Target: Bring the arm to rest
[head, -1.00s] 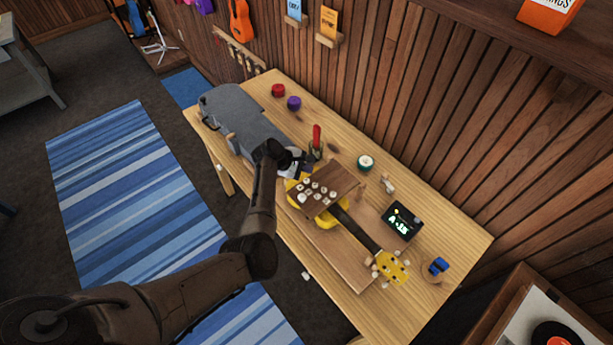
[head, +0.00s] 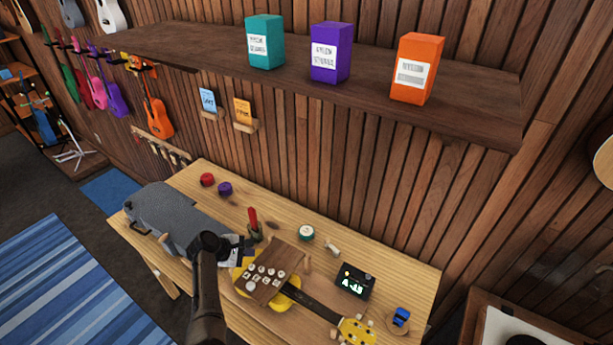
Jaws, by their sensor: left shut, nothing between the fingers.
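My left arm comes up from the bottom of the head view. Its gripper (head: 238,250) is shut and empty, above the workbench (head: 399,267) between the grey case (head: 170,215) and a wooden block (head: 279,255). The block holds several small white pieces and lies over the body of a yellow ukulele (head: 357,331). I cannot tell whether the gripper touches anything below it. My right gripper is not in view.
A red-handled tool (head: 253,219) stands close behind the gripper. A lit tuner (head: 354,281), a green-and-white tin (head: 306,233), a red tin (head: 207,180) and a purple tin (head: 225,188) stand on the bench. A shelf (head: 330,84) with boxes juts from the wall above.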

